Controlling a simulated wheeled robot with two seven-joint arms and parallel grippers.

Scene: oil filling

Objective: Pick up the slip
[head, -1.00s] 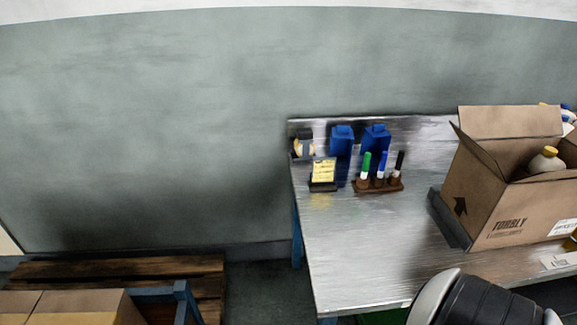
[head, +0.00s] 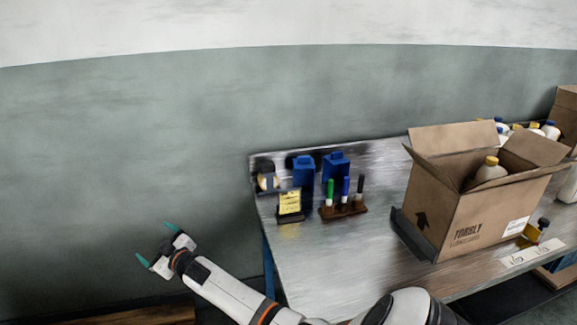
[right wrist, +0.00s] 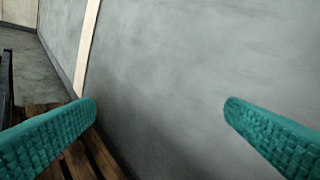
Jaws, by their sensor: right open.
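A yellow paper slip with lines of writing (head: 290,201) stands in a small dark holder near the table's back left corner. It is not in the right wrist view. My right gripper (head: 156,244) is in front of the grey wall, left of the table and well apart from the slip. Its teal fingers are spread wide with nothing between them. My left gripper is not in view.
A marker stand (head: 343,209) is right of the slip, with blue containers (head: 304,172) behind. A tape dispenser (head: 268,179) is at the corner. An open cardboard box (head: 465,222) fills the table's right part. The front left tabletop (head: 330,265) is clear.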

